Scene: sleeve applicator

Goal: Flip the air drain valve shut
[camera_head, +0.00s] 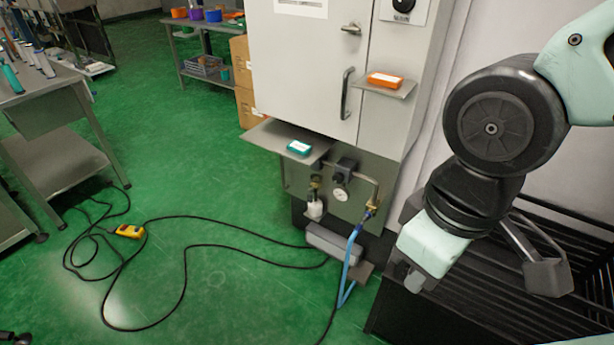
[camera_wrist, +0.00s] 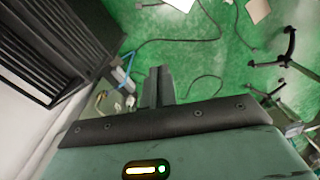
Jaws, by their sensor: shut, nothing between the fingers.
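The air pipework is under the grey cabinet in the head view. A brass valve fitting (camera_head: 371,207) sits at the lower end of the bent pipe, above the blue hose (camera_head: 352,262). I cannot tell its handle position. A pressure gauge (camera_head: 340,194) is to its left. In the wrist view the blue hose (camera_wrist: 121,76) and small blurred fittings (camera_wrist: 130,101) lie just left of my gripper (camera_wrist: 159,72). The two fingers are together and empty, apart from the fittings. In the head view my arm is to the right of the valve, and my fingertips cannot be made out there.
A metal shelf (camera_head: 262,135) with a teal box (camera_head: 299,147) juts out above the pipes. A smaller shelf holds an orange box (camera_head: 384,79). A black slatted rack (camera_head: 515,300) stands at the right. Black cables (camera_head: 190,247) cross the open green floor.

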